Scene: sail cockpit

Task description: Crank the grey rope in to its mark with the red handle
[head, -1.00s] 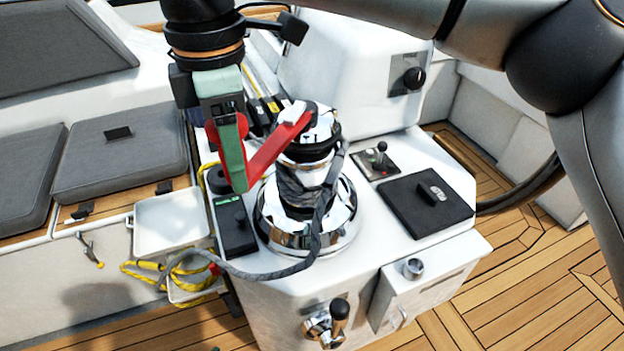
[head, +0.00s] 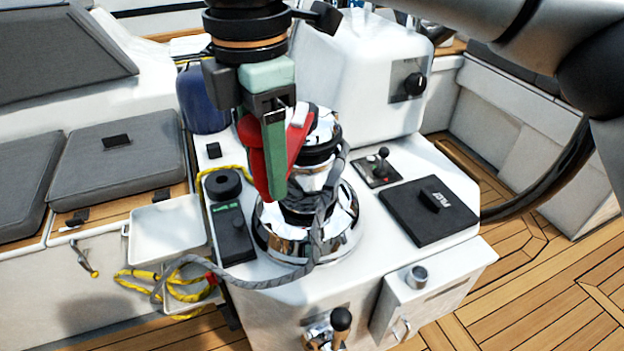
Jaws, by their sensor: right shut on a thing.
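The chrome winch (head: 345,222) stands on the white console, with the grey rope (head: 318,222) wrapped around its drum. The rope's tail runs left over the console edge, with a red band (head: 211,278) on it near the edge. The red handle (head: 297,136) sits on the winch top, its arm pointing toward the near left. My right gripper (head: 274,185) is shut on the handle's red grip (head: 252,146), its green fingers pointing down and hiding part of the handle and winch. My left gripper is not in view.
A black control box (head: 230,232) stands left of the winch. A small joystick (head: 382,158) and a black hatch (head: 428,210) lie to its right. A white tray (head: 165,232) and yellow rope (head: 180,290) are at the left. A blue cylinder (head: 203,105) stands behind.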

